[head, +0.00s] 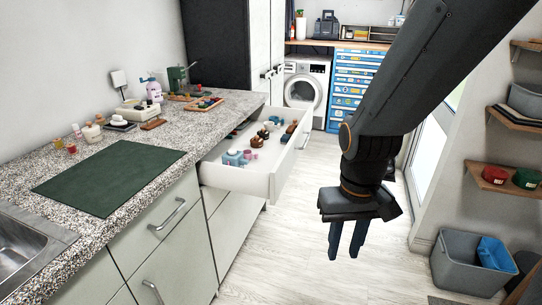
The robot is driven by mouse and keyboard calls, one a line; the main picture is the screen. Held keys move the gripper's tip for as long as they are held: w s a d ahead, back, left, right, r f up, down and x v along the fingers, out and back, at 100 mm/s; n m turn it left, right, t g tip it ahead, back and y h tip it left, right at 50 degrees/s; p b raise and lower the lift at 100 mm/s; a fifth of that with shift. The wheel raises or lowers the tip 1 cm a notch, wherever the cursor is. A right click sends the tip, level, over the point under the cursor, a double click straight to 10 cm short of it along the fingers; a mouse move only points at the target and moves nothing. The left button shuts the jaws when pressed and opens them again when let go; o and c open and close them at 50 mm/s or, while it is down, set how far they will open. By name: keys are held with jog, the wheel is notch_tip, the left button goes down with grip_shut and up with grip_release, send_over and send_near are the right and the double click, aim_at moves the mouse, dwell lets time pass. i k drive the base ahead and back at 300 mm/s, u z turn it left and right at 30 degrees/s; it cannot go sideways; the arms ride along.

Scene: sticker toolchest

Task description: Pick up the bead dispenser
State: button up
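I cannot tell for sure which thing is the bead dispenser. Several small items lie in the open drawer (238,184): a light blue block-like piece (236,158) with pink bits beside it, and brown and dark pieces farther back. On the counter stand a white and pink device (152,90) and a green machine (178,79), each too small to make out well. My gripper (346,250) hangs over the floor to the right of the drawer, fingers pointing down. The fingers stand apart with nothing between them, and the gripper touches nothing.
The speckled counter (205,125) holds a dark green mat (110,177), small jars and trays. A sink (25,250) is at the lower left. A grey bin (465,265) and wall shelves are at the right. A washing machine (305,88) and blue drawer chest (352,85) stand behind.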

aim_at(236, 160)
jog(key=u, duration=0.35)
jog(key=k, duration=0.8)
jog(key=z, duration=0.6)
jog(key=i, duration=1.55)
jog(key=z, duration=1)
jog(key=i, duration=0.7)
jog(key=u, duration=0.15)
